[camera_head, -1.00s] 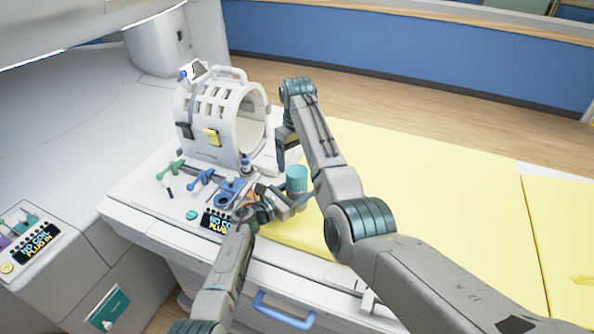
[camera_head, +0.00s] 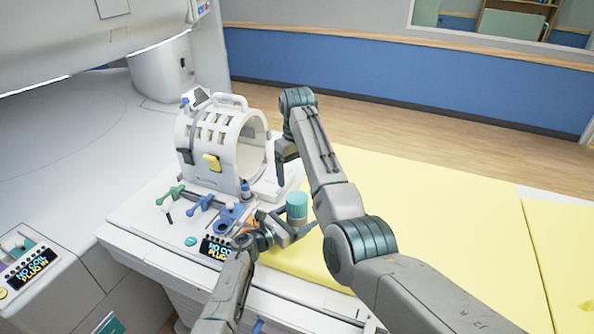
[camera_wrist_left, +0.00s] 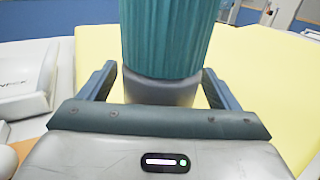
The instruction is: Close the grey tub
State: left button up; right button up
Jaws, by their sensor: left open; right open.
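The grey tub (camera_wrist_left: 160,90) stands upright just ahead of my left gripper in the left wrist view. A tall teal ribbed part (camera_wrist_left: 165,38) sits above its grey lower body; whether it is seated fully cannot be told. In the head view the teal part (camera_head: 297,203) shows at the edge of the yellow mat, its base partly hidden by my left gripper. My left gripper (camera_head: 297,232) is open, with one finger on each side of the grey body; contact is unclear. My right gripper (camera_head: 283,172) is open and empty, above and left of the tub, fingers pointing down.
A white ring-shaped coil (camera_head: 222,143) stands behind left. Green (camera_head: 171,195) and blue (camera_head: 203,205) plugs lie left of the tub, near a small display (camera_head: 216,248). The yellow mat (camera_head: 430,200) is clear on the right. A blue wall (camera_head: 400,85) runs behind.

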pick_arm(q)
jog(key=shift+a, duration=0.1)
jog(key=b+v, duration=0.2)
jog(key=v, duration=0.7)
jog(key=shift+s+a+f+b, duration=0.15)
jog(key=shift+s+a+b, duration=0.05)
jog(key=shift+s+b, duration=0.1)
pick_arm(e)
notch_tip(320, 180, down, 3)
jog(key=shift+r, duration=0.2)
pick_arm(q)
jog(key=shift+s+a, duration=0.3)
jog(key=shift+a, duration=0.1)
pick_arm(e)
jog(key=shift+f, duration=0.1)
